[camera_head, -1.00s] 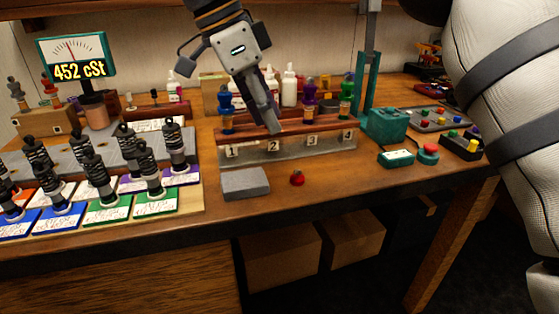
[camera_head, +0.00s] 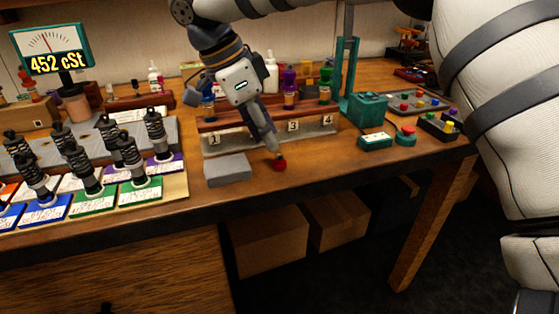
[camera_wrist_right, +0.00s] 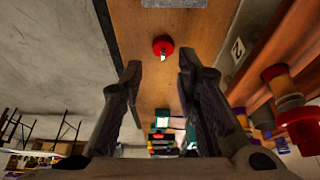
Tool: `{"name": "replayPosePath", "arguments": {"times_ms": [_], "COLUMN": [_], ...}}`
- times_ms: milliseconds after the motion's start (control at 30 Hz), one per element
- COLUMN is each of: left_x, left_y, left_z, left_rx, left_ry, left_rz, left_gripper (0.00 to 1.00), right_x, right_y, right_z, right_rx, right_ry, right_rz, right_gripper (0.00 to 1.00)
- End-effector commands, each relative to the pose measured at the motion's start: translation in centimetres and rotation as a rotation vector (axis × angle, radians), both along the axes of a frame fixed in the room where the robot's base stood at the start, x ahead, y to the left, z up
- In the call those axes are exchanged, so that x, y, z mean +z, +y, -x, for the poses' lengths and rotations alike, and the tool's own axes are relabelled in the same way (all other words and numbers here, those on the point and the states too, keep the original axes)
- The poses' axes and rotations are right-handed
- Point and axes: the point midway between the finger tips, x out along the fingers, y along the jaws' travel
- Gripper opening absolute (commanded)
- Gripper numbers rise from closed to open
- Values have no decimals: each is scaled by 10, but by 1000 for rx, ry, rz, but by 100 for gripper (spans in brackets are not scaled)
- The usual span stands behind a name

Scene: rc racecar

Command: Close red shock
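A small red cap (camera_head: 280,166) lies on the wooden table in front of the numbered rack (camera_head: 230,143). My right gripper (camera_head: 274,152) points down at the cap, its fingertips close to it in the head view. In the right wrist view the gripper (camera_wrist_right: 158,68) is open. The red cap (camera_wrist_right: 162,45) shows beyond the fingertips, between their lines, with nothing held. A shock with red parts and an amber body (camera_wrist_right: 283,90) stands at the right of the wrist view, beside the fingers. In the head view my gripper hides it. My left gripper is not in view.
A grey block (camera_head: 228,169) lies left of the cap. Purple (camera_head: 289,82) and green (camera_head: 325,80) shocks stand in the rack. Black shocks on labelled cards fill the left, below a gauge reading 452 cSt (camera_head: 52,50). A teal press (camera_head: 366,108) stands right. Table right of the cap is clear.

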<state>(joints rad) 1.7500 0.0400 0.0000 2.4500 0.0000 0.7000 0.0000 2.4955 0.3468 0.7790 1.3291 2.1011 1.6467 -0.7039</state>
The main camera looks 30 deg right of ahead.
Motion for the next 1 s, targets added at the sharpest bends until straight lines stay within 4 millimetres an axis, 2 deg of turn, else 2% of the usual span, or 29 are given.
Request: {"name": "replayPosePath", "arguments": {"times_ms": [133, 400, 767, 867, 1000], "left_x": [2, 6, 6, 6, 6], "left_y": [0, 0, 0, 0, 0], "left_z": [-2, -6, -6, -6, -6], "left_rx": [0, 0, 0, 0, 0], "left_ry": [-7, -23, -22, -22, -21], "left_rz": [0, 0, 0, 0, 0], "left_gripper": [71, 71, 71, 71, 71], "right_x": [-8, -43, -47, -47, -46], "right_y": [-6, -23, -24, -24, -23], "right_z": [0, 2, 2, 2, 2], "right_rx": [0, -1, 0, 0, 0], "right_ry": [1, 0, 0, 0, 0], "right_rz": [1, 1, 0, 0, 0], "right_gripper": [29, 29, 29, 12, 11]}}
